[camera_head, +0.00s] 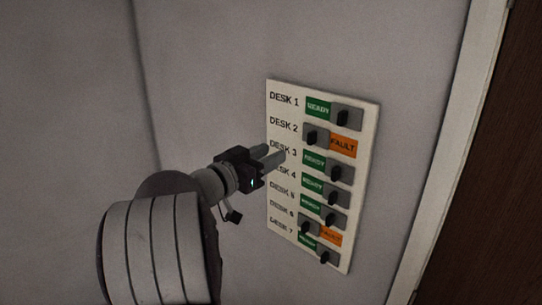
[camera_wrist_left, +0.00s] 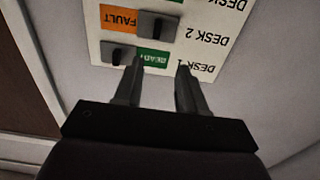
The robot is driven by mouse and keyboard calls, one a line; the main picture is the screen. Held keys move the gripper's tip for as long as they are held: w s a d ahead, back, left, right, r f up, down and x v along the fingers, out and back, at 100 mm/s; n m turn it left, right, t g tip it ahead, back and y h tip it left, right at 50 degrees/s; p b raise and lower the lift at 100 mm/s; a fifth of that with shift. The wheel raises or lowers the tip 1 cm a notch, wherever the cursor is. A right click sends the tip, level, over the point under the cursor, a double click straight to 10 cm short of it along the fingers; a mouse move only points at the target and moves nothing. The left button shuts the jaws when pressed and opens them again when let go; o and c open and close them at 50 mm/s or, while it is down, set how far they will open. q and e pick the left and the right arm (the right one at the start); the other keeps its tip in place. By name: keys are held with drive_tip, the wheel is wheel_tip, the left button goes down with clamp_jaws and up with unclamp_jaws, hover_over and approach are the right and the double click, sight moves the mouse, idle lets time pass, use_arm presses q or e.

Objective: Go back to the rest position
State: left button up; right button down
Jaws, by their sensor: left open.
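A white status board (camera_head: 369,122) hangs on the wall, with rows DESK 1 to DESK 7, each with a grey slider. The DESK 2 slider (camera_head: 314,137) sits left and shows orange FAULT; the DESK 6 slider (camera_head: 309,228) does too. The other rows show green READY with sliders at the right. My left gripper (camera_head: 278,155) is open and empty, its fingers over the board's left edge in the head view. In the left wrist view the board (camera_wrist_left: 95,30) appears upside down beyond the open fingers (camera_wrist_left: 160,68), which overlap the DESK 1 row. Contact cannot be told. My right gripper is not in view.
A plain grey wall (camera_head: 215,70) surrounds the board, with a corner at the left. A pale door frame (camera_head: 455,130) and a dark brown door panel (camera_head: 500,200) stand to the right. The wall left of the board above my arm is clear.

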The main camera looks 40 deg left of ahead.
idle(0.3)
use_arm(q)
drive_tip(key=s+a+f+n+g+y, duration=0.2)
drive_tip(key=a+f+g+y, duration=0.1)
drive_tip(key=a+f+y, duration=0.25)
drive_tip(key=s+d+f+n+g+y+b, duration=0.1)
drive_tip(key=s+f+n+g, duration=0.1)
drive_tip(key=f+g, duration=0.35)
drive_tip(key=s+d+f+n+g+b, duration=0.1)
drive_tip(key=s+f+g, duration=0.1)
drive_tip(key=f, duration=0.6)
drive_tip(key=s+d+f+m+g+h+b, duration=0.1)
drive_tip(key=s+d+f+g, duration=0.1)
drive_tip(key=d, duration=0.6)
drive_tip(key=s+d+f+m+g+h+b, duration=0.1)
drive_tip(key=s+d+f+m+g+h, duration=0.1)
drive_tip(key=d+f, duration=0.5)
drive_tip(key=s+d+f+m+g+h, duration=0.1)
drive_tip(key=s+d+f, duration=0.3)
drive_tip(key=d, duration=0.7)
drive_tip(key=shift+s+f+g+h+b, duration=0.4)
drive_tip(key=shift+g+h, duration=0.15)
drive_tip(key=shift+h, duration=0.1)
